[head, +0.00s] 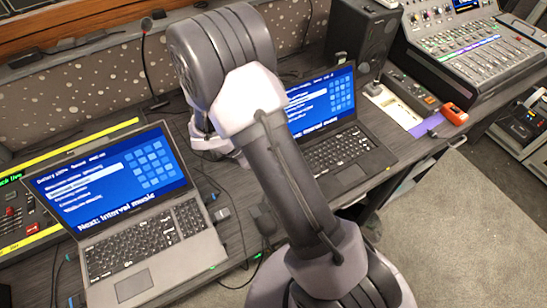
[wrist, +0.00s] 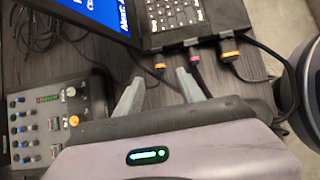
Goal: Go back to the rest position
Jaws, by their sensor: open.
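My gripper (wrist: 158,84) shows in the wrist view with its two grey fingers apart and nothing between them. It is over the dark desk (wrist: 75,72), beside a laptop (wrist: 185,18) with cables plugged into its edge. In the head view my arm rises from the bottom and bends over the desk between two laptops. My gripper's fingers are hidden there behind the arm.
A left laptop (head: 130,245), a right laptop (head: 335,150), a black speaker (head: 362,38) and a mixing console (head: 475,50) stand along the desk. A small mixer (wrist: 35,125) and cables lie near my gripper. Carpet (head: 460,220) at right is clear.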

